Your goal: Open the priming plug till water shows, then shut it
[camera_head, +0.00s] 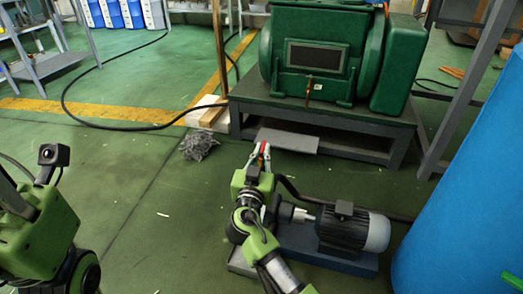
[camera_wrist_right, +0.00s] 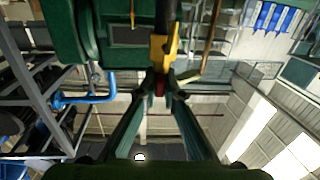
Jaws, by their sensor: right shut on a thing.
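My right gripper (camera_head: 262,152) is over the left end of the small pump set on the floor. It is shut on a small red piece (camera_wrist_right: 160,88), which may be the priming plug. A yellow fitting (camera_wrist_right: 158,52) shows just beyond the fingertips in the right wrist view. The dark grey motor (camera_head: 350,228) with a pale end cap sits on a blue base (camera_head: 330,257). My right arm hides most of the pump body. No water shows. Part of my left arm is at the left edge, but its gripper is not in view.
A large green machine (camera_head: 318,52) stands on a grey frame (camera_head: 300,117) behind the pump. A blue tank (camera_head: 465,190) is close on the right. A black hose (camera_head: 100,122) and a grey heap (camera_head: 199,146) lie on the floor. The floor at left centre is mostly clear.

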